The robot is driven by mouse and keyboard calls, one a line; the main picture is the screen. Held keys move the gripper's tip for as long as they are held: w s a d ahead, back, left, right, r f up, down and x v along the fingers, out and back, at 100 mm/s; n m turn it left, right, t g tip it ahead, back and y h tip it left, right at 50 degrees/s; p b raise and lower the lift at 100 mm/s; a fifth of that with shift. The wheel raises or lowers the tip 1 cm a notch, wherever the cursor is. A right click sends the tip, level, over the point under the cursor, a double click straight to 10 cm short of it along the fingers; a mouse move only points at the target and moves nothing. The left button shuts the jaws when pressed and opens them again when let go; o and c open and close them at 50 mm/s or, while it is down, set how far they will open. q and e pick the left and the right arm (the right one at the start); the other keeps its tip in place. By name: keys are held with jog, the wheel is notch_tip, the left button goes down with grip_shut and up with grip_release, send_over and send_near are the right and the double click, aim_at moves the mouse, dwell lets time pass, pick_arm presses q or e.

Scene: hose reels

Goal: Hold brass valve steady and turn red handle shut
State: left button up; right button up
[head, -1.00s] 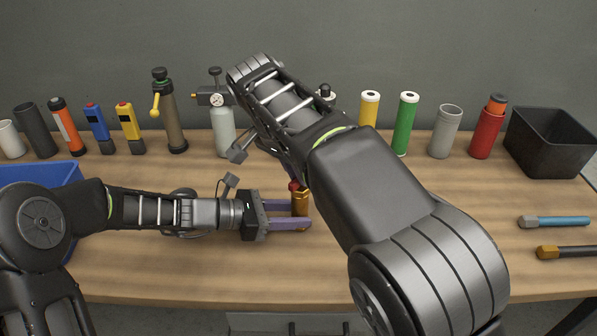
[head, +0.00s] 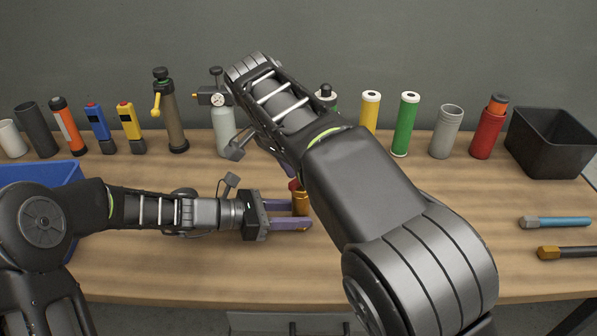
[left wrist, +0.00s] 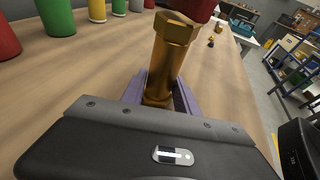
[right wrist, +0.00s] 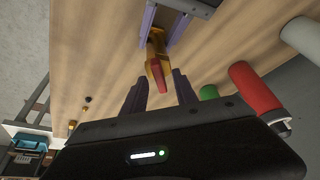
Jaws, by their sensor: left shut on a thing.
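The brass valve (head: 300,204) stands upright on the bench. Its red handle (head: 293,186) is on top, partly hidden by my right arm in the head view. My left gripper (head: 302,215) is shut on the valve body, which also shows between its purple fingers in the left wrist view (left wrist: 166,65). In the right wrist view, my right gripper (right wrist: 159,85) is open, with the red handle (right wrist: 157,76) in the gap between its fingertips. Neither finger visibly presses on the handle. In the head view my right forearm hides most of that gripper.
A row of cylinders, including a green one (head: 406,125) and a red one (head: 487,128), stands along the back. A black bin (head: 548,143) is at the back right and a blue bin (head: 30,172) at the left. Two tools lie at the right, one blue-handled (head: 560,222).

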dwell(0.5)
jog(key=n+y, duration=0.1)
jog(key=n, duration=0.2)
jog(key=n+t+y, duration=0.1)
jog(key=n, duration=0.2)
jog(key=shift+s+d+n+y, duration=0.1)
jog(key=shift+d+n+y, duration=0.1)
jog(key=shift+n+y, duration=0.15)
jog(key=n+y, duration=0.1)
jog(key=n, duration=0.3)
jog(key=shift+d+n+y, duration=0.1)
jog(key=shift+n+y, duration=0.25)
jog(key=shift+r+n, duration=0.25)
jog(key=shift+n, duration=0.15)
jog(key=v, duration=1.1)
jog(key=w+d+f+m, duration=0.1)
jog(key=w+d+m, duration=0.1)
jog(key=d, duration=0.8)
jog(key=w+d+f+m+t+h, duration=0.1)
jog(key=w+d+f+m, duration=0.1)
jog(key=d, duration=0.9)
jog(key=w+d+f+m+h, duration=0.1)
jog(key=w+d+f+m, duration=0.1)
jog(key=d, duration=0.8)
jog(key=w+m, duration=0.1)
jog(key=w, duration=0.1)
jog(key=shift+w+d+f+m+t, duration=0.2)
jog(key=shift+w+m+t, duration=0.1)
jog(key=shift+o, duration=0.4)
